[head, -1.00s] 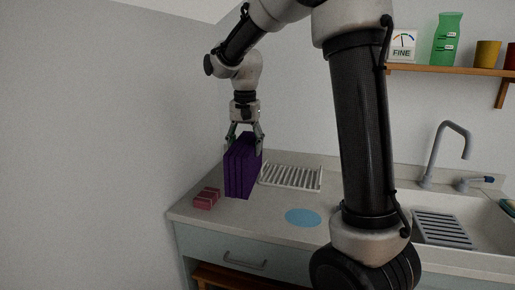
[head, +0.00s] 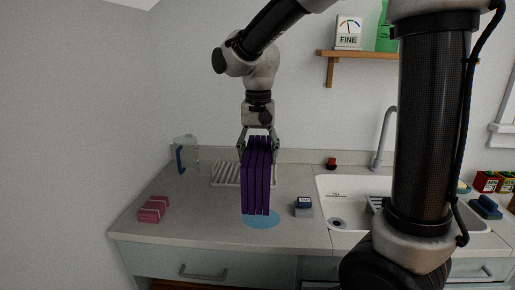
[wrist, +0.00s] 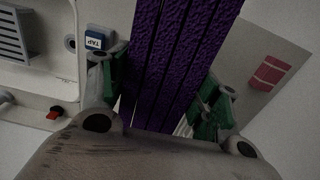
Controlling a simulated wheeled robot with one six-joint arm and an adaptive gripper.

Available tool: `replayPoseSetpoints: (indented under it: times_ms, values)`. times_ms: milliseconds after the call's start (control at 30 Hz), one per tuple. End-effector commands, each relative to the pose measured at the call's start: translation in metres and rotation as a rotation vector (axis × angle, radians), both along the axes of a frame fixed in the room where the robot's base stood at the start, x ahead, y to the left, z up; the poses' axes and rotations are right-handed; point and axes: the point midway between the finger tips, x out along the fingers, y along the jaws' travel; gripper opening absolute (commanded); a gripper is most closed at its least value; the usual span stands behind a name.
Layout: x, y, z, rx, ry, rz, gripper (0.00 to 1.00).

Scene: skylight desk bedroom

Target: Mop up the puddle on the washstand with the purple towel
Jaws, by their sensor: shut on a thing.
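My gripper (head: 258,143) is shut on the folded purple towel (head: 256,178), which hangs upright below the fingers. The towel also fills the middle of the wrist view (wrist: 175,60), between my gripper's fingers (wrist: 165,95). The blue puddle (head: 262,220) lies on the washstand counter (head: 205,228) near its front edge. The towel's lower end is in front of the puddle's back part in the head view; I cannot tell whether it touches.
A blue-and-grey block (head: 303,208) stands close right of the puddle. A white rack (head: 226,174) lies behind the towel, with a clear jug (head: 187,155) to its left. A red bundle (head: 153,209) lies at left. The sink (head: 345,190) is at right.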

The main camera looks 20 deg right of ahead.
Motion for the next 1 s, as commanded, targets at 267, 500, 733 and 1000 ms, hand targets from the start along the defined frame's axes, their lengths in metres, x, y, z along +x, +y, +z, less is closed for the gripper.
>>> replayPoseSetpoints:
  times_ms: [267,500,733,1000]
  values:
    - [-0.001,-0.001,-0.014,-0.002,0.003,0.004,0.17]
    - [-0.001,-0.001,-0.043,-0.002,0.003,0.004,0.17]
    - [-0.001,-0.001,-0.071,-0.002,0.004,0.004,0.17]
    - [-0.001,-0.001,-0.089,-0.001,0.001,0.004,0.17]
